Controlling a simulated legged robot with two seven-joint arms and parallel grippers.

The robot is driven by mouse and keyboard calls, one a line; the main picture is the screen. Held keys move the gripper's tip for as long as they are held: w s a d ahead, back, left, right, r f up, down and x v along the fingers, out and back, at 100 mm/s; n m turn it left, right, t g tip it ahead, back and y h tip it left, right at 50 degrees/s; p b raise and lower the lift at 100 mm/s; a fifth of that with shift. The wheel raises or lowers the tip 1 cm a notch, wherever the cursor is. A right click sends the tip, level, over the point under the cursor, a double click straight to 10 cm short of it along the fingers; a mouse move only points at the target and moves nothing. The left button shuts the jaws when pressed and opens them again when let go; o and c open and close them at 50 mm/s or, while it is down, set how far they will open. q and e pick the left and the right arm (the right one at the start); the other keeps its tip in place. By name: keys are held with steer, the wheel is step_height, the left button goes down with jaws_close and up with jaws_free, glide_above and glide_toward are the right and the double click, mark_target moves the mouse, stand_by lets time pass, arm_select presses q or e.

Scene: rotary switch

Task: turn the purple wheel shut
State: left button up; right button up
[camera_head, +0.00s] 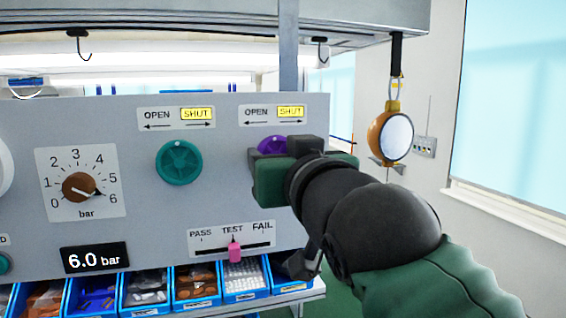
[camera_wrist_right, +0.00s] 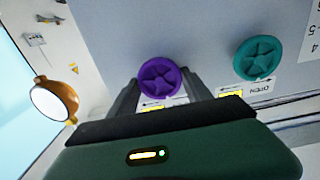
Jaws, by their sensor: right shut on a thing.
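The purple wheel (camera_head: 272,145) is on the right part of the grey panel, under an OPEN/SHUT label (camera_head: 273,114) with SHUT in yellow. My right gripper (camera_head: 285,150) covers most of it in the head view. In the right wrist view the purple wheel (camera_wrist_right: 160,78) sits between the two dark fingers of my right gripper (camera_wrist_right: 161,90), which is shut on it. The lower part of the wheel is hidden in the head view. My left gripper is not in view.
A teal wheel (camera_head: 179,162) is left of the purple one. A pink slider (camera_head: 235,251) at TEST is below. A brown knob (camera_head: 80,187) and a 6.0 bar display (camera_head: 95,258) are at left. Blue bins (camera_head: 197,287) line the bottom. A round orange-rimmed thing (camera_head: 391,136) hangs at right.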

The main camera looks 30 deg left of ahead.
steer(key=shift+w+f+m, duration=0.1)
steer(key=shift+f+m, duration=0.2)
steer(key=shift+m, duration=0.8)
steer(key=o, duration=1.1)
steer(key=shift+c, duration=0.2)
steer(key=o, duration=0.3)
steer(key=shift+d+r, duration=0.1)
steer(key=shift+r, duration=0.1)
